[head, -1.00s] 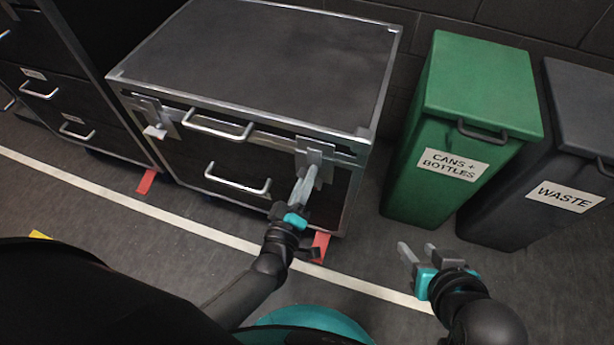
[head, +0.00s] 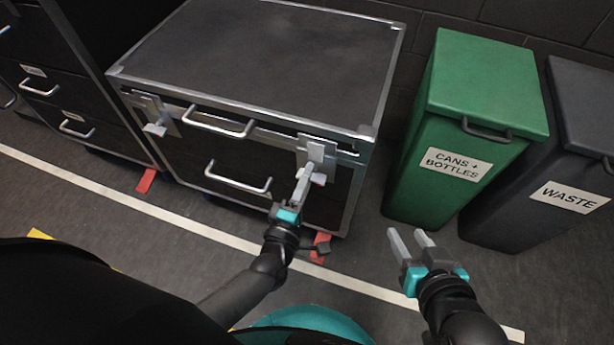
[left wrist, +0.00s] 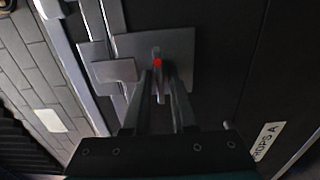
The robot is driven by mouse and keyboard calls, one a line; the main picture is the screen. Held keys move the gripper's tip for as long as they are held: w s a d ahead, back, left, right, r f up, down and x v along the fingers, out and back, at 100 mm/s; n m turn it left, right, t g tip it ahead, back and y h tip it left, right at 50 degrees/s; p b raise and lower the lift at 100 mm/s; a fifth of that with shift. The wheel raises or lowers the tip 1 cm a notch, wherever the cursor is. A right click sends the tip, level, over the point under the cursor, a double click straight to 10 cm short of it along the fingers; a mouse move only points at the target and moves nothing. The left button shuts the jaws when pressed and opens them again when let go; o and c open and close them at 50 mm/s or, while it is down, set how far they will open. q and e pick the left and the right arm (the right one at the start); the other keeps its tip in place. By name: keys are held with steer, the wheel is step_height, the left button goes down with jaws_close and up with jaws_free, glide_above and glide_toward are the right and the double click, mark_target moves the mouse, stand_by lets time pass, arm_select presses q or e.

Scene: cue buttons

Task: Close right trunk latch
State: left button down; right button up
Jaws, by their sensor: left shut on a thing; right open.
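The dark trunk (head: 260,50) with metal edges stands in front of me, its lid down. Its right latch (head: 316,151) is a grey metal plate with a tab on the front right. My left gripper (head: 308,176) reaches up to this latch and is shut on its tab. In the left wrist view the narrow latch tab (left wrist: 157,62), with a red dot, stands between the fingers (left wrist: 158,84). The fingers partly hide the latch in the head view. The left latch (head: 154,116) has its tab sticking out. My right gripper (head: 407,243) is open and empty, away from the trunk.
A green bin (head: 478,90) and a dark waste bin (head: 585,130) stand to the right. A dark drawer cabinet (head: 60,100) stands left. The trunk has two front handles (head: 217,122). A white line (head: 200,221) crosses the floor before it.

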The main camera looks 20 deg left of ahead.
stand_by(0.4)
arm_select(q)
steer(key=c, duration=1)
jaws_free()
steer(key=shift+o, duration=0.2)
steer(key=shift+s, duration=0.15)
steer(key=s+p, duration=0.3)
steer(key=s, duration=1.2)
steer(key=shift+a+p, duration=0.25)
steer(key=shift+p, duration=0.05)
arm_select(e)
steer(key=s+d+g+h, duration=0.2)
steer(key=s+d+g, duration=0.3)
steer(key=d, duration=0.1)
steer(key=shift+f+m+h, duration=0.3)
steer(key=shift+h, duration=0.1)
